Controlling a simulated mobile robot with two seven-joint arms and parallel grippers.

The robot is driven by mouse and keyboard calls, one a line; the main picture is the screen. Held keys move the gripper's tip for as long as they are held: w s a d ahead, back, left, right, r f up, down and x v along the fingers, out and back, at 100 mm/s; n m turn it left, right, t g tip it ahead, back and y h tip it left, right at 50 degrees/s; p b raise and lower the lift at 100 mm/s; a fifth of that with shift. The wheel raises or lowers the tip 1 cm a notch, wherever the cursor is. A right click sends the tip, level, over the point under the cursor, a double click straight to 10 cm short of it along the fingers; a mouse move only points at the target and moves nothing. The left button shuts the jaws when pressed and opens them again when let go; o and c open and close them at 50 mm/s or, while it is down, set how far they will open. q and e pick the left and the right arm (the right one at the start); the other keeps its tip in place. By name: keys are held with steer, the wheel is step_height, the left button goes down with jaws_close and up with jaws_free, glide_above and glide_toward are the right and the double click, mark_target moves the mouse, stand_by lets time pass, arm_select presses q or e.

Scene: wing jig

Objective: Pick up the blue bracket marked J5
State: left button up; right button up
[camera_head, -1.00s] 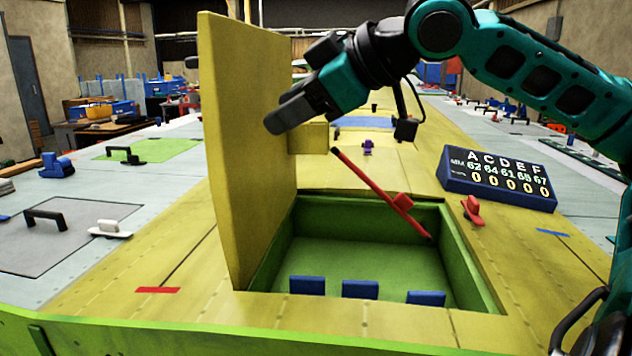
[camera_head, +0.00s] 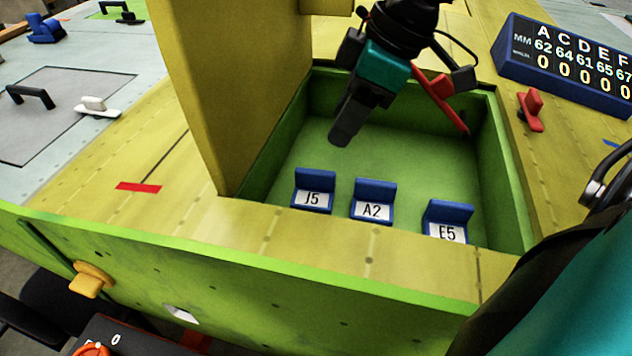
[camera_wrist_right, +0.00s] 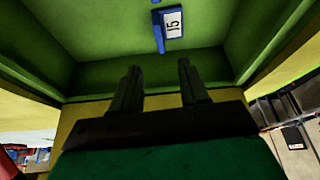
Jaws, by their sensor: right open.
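The blue bracket marked J5 (camera_head: 313,190) sits on the green floor of the open bay, near its front wall, leftmost of three labelled brackets. It also shows at the top of the right wrist view (camera_wrist_right: 158,33), with its white label readable. My right gripper (camera_head: 342,134) reaches down into the bay, above and behind J5 in the head view. In the right wrist view its two fingers (camera_wrist_right: 159,70) are apart with nothing between them, and J5 lies beyond their tips. My left gripper is not in view.
Brackets A2 (camera_head: 373,200) and E5 (camera_head: 447,221) stand to the right of J5. A raised yellow lid (camera_head: 205,90) stands along the bay's left side. A red prop (camera_head: 440,97) crosses the back right corner. Green walls (camera_head: 505,170) surround the bay.

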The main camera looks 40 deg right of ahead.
glide_above(318, 171)
steer(key=s+d, duration=0.1)
step_height(318, 171, down, 5)
steer(key=shift+f, duration=0.2)
steer(key=shift+s+d+x, duration=0.1)
steer(key=shift+x, duration=1.2)
steer(key=shift+s+d+x, duration=0.1)
steer(key=shift+d+x, duration=0.05)
steer(key=shift+x, duration=1.1)
steer(key=shift+f, duration=0.15)
jaws_close()
